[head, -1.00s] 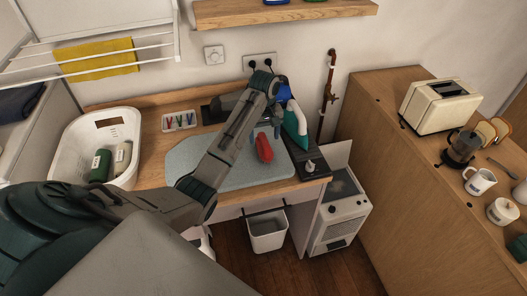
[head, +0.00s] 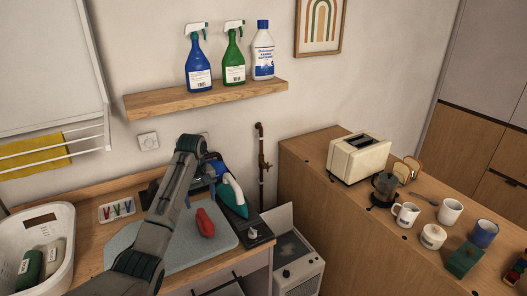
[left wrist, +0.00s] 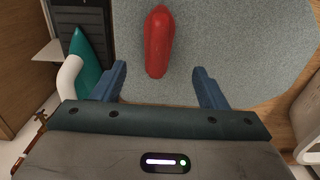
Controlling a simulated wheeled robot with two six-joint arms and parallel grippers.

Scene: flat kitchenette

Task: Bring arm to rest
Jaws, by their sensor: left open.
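My left gripper (head: 203,190) hangs over the grey-blue mat (head: 190,248) on the counter, close to the iron. In the left wrist view its two blue fingers (left wrist: 160,86) are wide apart with nothing gripped between them. A red elongated object (head: 204,222) lies on the mat below. It also shows in the left wrist view (left wrist: 159,42), beyond the fingertips and apart from them. My left arm reaches in from the bottom left and hides part of the mat. My right gripper is in no view.
The teal and white iron (head: 233,198) stands close right of the gripper. A white basket (head: 62,222) with bottles is at left, beside a small tray (head: 117,211). A shelf (head: 205,99) with spray bottles is above. The toaster (head: 358,158) and mugs stand on the right cabinet.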

